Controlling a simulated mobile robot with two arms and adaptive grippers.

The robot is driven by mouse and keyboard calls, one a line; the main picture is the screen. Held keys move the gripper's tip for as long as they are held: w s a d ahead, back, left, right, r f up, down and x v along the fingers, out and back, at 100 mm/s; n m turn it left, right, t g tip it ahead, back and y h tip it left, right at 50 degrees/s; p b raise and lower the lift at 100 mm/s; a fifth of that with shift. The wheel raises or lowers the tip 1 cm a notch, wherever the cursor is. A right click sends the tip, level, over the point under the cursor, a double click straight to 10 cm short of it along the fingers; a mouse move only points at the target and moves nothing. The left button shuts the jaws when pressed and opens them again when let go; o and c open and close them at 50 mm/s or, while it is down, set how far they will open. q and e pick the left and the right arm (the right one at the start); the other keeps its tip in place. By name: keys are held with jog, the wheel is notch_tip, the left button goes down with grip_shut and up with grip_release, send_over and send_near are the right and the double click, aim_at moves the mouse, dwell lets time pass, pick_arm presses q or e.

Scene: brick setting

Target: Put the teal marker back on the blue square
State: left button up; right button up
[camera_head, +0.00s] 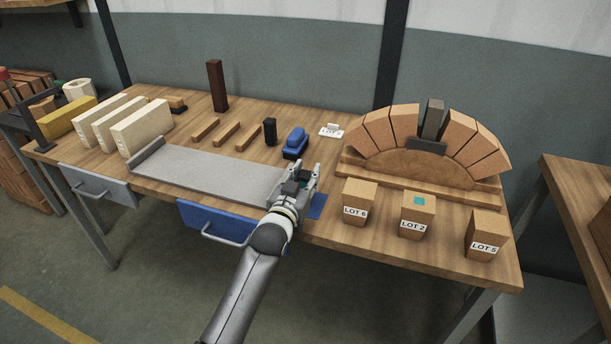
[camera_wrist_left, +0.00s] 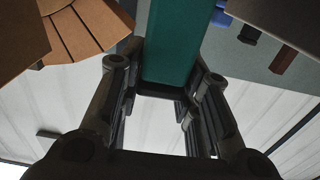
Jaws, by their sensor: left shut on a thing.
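My left gripper (camera_head: 305,182) is shut on the teal marker, just above the table's front edge beside the grey plate. In the left wrist view the teal marker (camera_wrist_left: 174,45) sits between the two fingers of the gripper (camera_wrist_left: 165,85). In the head view the gripper mostly hides the marker. The blue square (camera_head: 318,207) lies flat on the table next to the gripper, partly covered by it. I cannot tell whether the marker touches the square or the table. My right gripper is not in view.
A grey plate (camera_head: 215,172) lies left of the gripper. To the right stand blocks labelled LOT 6 (camera_head: 358,198), LOT 2 (camera_head: 409,226) with a teal patch on top, and LOT 5 (camera_head: 485,247). Behind them is a brick arch (camera_head: 465,139). A blue brush-like item (camera_head: 296,141) lies behind the gripper.

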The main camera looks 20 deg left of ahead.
pick_arm(q)
jog(key=o, duration=0.8)
jog(key=shift+f, duration=0.2)
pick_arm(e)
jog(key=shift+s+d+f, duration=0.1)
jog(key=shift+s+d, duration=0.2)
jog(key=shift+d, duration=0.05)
pick_arm(q)
jog(key=shift+r, duration=0.15)
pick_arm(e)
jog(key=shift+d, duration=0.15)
pick_arm(q)
jog(key=s, duration=1.2)
jog(key=shift+a+r, duration=0.1)
jog(key=shift+a, duration=0.15)
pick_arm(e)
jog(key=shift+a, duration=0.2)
